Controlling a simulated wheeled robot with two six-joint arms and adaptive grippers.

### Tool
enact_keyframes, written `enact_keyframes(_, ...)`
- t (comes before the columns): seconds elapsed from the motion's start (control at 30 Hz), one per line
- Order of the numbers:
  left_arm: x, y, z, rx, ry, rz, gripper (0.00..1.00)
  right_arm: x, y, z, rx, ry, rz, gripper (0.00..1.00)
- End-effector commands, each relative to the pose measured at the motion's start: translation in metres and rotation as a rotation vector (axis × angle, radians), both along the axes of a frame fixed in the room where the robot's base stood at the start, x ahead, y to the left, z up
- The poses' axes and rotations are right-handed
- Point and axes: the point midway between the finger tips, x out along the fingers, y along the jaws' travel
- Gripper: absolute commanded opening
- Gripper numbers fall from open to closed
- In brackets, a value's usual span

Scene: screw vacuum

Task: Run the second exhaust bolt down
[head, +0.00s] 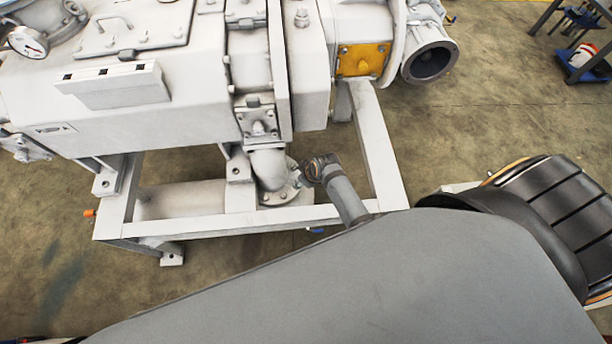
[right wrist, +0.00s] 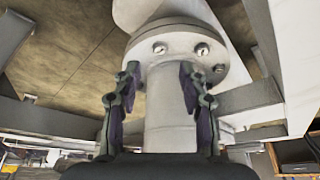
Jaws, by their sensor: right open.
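I cannot tell which is the second bolt. My right gripper (right wrist: 160,70) is open, its dark fingers either side of a pale cylinder (right wrist: 165,118) running down from the flange. I cannot tell whether they touch it. In the head view the exhaust elbow (head: 268,166) ends at the low flange (head: 290,193). A grey arm link reaches beside it; the gripper's fingers are hidden there. My left gripper is out of view.
The white vacuum pump (head: 150,75) fills the upper left above its pale frame (head: 220,221). Frame beams pass close around the flange. Open floor (head: 490,100) lies to the right. A small trolley (head: 588,60) stands at the far right.

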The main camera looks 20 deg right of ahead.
Motion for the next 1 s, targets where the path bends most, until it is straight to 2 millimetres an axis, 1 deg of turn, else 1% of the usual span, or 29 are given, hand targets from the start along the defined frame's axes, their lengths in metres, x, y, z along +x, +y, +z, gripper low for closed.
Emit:
enact_keyframes(0.03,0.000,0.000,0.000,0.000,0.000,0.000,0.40,-0.004,-0.002,0.010,-0.001,-0.003,-0.001,0.43)
enact_keyframes(0.1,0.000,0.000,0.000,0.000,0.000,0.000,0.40,-0.009,-0.005,0.024,-0.001,-0.002,-0.001,0.43)
enact_keyframes(0.2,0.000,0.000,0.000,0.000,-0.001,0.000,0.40,-0.015,-0.009,0.040,-0.001,0.000,0.000,0.43)
enact_keyframes(0.33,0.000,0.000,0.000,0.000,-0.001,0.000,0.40,-0.019,-0.011,0.053,-0.001,0.000,0.000,0.43)
enact_keyframes(0.5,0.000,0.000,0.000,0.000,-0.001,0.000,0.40,-0.021,-0.012,0.057,0.000,0.001,0.000,0.43)
enact_keyframes(1.0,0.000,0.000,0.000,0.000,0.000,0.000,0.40,-0.021,-0.011,0.056,0.000,0.001,0.000,0.43)
